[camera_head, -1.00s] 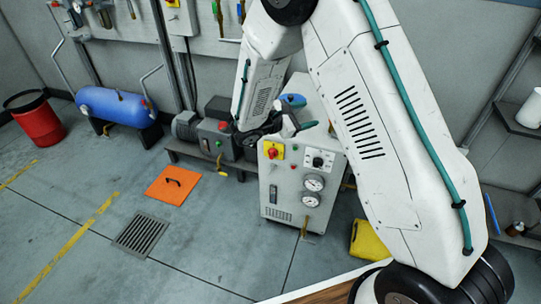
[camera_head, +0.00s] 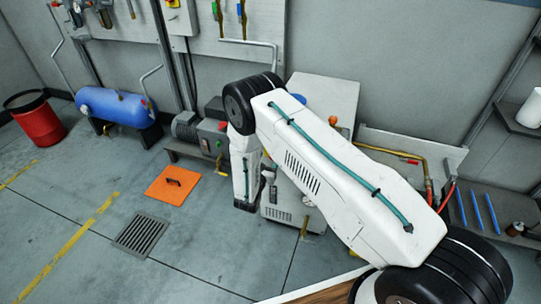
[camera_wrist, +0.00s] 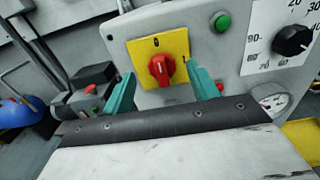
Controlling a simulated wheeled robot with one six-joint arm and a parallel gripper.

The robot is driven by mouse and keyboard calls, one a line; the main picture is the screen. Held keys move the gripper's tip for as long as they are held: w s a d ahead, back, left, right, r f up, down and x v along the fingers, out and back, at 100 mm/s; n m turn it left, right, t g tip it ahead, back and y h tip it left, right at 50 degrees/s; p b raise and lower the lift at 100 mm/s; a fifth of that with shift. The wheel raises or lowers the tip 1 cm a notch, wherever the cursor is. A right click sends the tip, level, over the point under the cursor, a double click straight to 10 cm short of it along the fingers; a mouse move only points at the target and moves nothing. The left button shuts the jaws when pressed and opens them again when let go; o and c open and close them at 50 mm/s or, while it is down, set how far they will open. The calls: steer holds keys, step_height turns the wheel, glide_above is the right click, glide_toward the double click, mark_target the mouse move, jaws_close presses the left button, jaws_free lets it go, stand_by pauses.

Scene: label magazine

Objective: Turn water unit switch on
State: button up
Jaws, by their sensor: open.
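The water unit is a light grey cabinet (camera_head: 279,214), mostly behind my arm in the head view. In the wrist view, its panel (camera_wrist: 222,62) fills the upper half. The red rotary switch (camera_wrist: 161,69) sits on a yellow plate (camera_wrist: 146,48) there. Its grip looks roughly upright; its exact setting is hard to tell. My gripper (camera_wrist: 160,78) is open, with one teal finger on each side of the switch, and nothing is clamped. Whether the fingers reach the knob's depth is unclear. In the head view the switch is hidden.
A green button (camera_wrist: 222,23), a black dial (camera_wrist: 292,39) and a gauge (camera_wrist: 272,103) are close on the panel. A pump (camera_head: 212,138) and blue tank (camera_head: 115,106) stand left. An orange floor plate (camera_head: 173,184) and drain grate (camera_head: 142,233) lie on open floor.

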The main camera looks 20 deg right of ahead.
steer(key=shift+x, duration=1.65)
steer(key=shift+s, duration=0.1)
steer(key=c, duration=1)
steer(key=shift+m, duration=0.4)
steer(key=m, duration=1.1)
steer(key=d+f+m, duration=0.1)
steer(key=m, duration=0.5)
steer(key=shift+s, duration=0.3)
